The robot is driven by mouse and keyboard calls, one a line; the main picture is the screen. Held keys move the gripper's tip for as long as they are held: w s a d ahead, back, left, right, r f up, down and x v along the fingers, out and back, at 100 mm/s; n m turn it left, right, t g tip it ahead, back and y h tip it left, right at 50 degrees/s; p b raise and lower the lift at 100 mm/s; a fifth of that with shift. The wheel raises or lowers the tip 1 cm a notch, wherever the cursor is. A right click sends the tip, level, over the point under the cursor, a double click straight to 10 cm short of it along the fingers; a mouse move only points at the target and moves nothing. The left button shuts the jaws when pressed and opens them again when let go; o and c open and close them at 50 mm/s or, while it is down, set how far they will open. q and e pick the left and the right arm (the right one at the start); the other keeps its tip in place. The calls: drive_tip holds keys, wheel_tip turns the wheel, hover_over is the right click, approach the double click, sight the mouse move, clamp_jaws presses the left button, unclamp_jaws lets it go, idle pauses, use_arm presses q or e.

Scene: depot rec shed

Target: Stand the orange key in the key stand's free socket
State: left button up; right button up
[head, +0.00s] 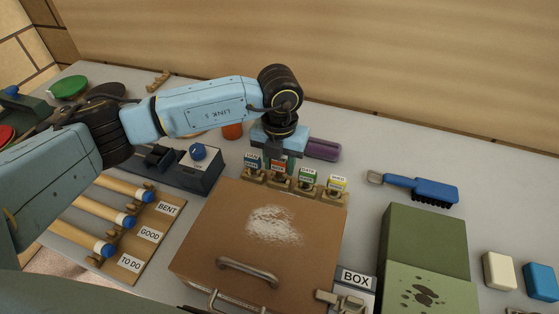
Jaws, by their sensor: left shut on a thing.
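The wooden key stand (293,188) stands behind the brown lid, with several keys in a row. From left they are blue (253,162), orange, green (308,176) and yellow (337,183), with white labels on them. The orange key (279,167) is second from left, at the socket between blue and green. My left gripper (277,158) points down over it and is shut on it. The gripper partly hides the key's top. I cannot tell whether its lower end is seated in the socket. My right gripper is not in view.
A brown-lidded box (210,240) with a metal handle stands in front of the stand. A purple thing (323,150) lies close behind it. A dark block with a blue knob (198,152) is to the left. A blue brush (425,189) and green box (430,236) lie right.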

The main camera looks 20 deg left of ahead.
use_arm(q)
drive_tip(key=shift+f+b, duration=0.45)
drive_tip(key=shift+f, duration=0.05)
idle(0.3)
idle(0.4)
drive_tip(key=o, duration=1.1)
drive_tip(key=shift+c, duration=0.2)
drive_tip(key=shift+r+p, duration=2.95)
drive_tip(key=shift+r, duration=1.6)
